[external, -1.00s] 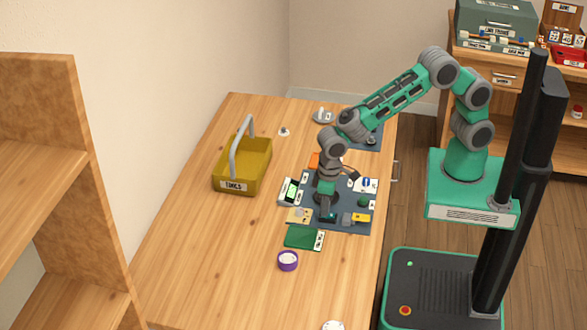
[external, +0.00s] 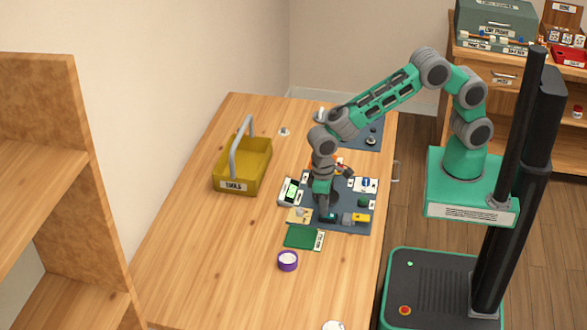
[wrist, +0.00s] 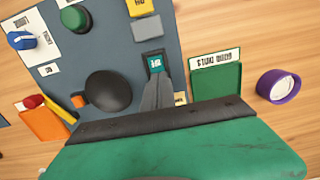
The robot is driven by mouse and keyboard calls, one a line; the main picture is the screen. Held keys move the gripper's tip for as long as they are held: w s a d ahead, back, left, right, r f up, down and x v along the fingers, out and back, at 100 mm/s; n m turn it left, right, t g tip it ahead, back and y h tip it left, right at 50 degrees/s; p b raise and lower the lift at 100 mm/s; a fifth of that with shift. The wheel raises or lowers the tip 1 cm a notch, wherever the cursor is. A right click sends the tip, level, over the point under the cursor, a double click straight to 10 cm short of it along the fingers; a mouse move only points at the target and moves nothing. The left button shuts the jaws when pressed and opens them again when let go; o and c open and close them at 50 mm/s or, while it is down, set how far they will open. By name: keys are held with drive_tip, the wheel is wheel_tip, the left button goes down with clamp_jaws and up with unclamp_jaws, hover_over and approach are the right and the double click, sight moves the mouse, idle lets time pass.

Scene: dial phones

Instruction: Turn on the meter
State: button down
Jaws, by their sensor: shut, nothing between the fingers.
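A pale device with a lit green screen (external: 291,191), which looks like the meter, lies at the left edge of the dark mat. I cannot make out that device in the wrist view. My gripper (external: 326,217) points down over the front part of the mat. In the wrist view my gripper (wrist: 157,84) is shut and empty, its tips at the near edge of a teal square button (wrist: 155,64) with white lettering. I cannot tell whether the tips touch the button. The button also shows beside the fingers in the external view (external: 333,217).
The mat (wrist: 110,35) also holds a black round knob (wrist: 108,91), a green knob (wrist: 75,18), a blue knob (wrist: 21,40) and a yellow-and-grey switch (wrist: 145,28). A green card (wrist: 216,79) and purple roll (wrist: 279,86) lie nearby. A yellow tool basket (external: 241,172) stands left.

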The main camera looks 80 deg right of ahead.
wheel_tip(320, 180, up, 5)
drive_tip(key=p, duration=0.2)
drive_tip(key=shift+f+p, duration=0.15)
drive_tip(key=shift+p, duration=0.2)
wheel_tip(320, 180, up, 9)
drive_tip(key=b, duration=0.2)
hover_over(317, 220)
drive_tip(key=s, duration=0.1)
drive_tip(key=w+n, duration=0.1)
drive_tip(key=n, duration=0.1)
drive_tip(key=s+d+f+n, duration=0.3)
drive_tip(key=s+d+f, duration=0.45)
drive_tip(key=s, duration=0.25)
drive_tip(key=s+d+r+m+t, duration=0.1)
drive_tip(key=s+d+r+m, duration=0.15)
drive_tip(key=s+d, duration=0.65)
drive_tip(key=w+d+r+m+t, duration=0.2)
drive_tip(key=d+r+t, duration=0.1)
drive_tip(key=d+r, duration=0.5)
drive_tip(key=shift+w+d, duration=0.3)
drive_tip(key=shift+r, duration=0.1)
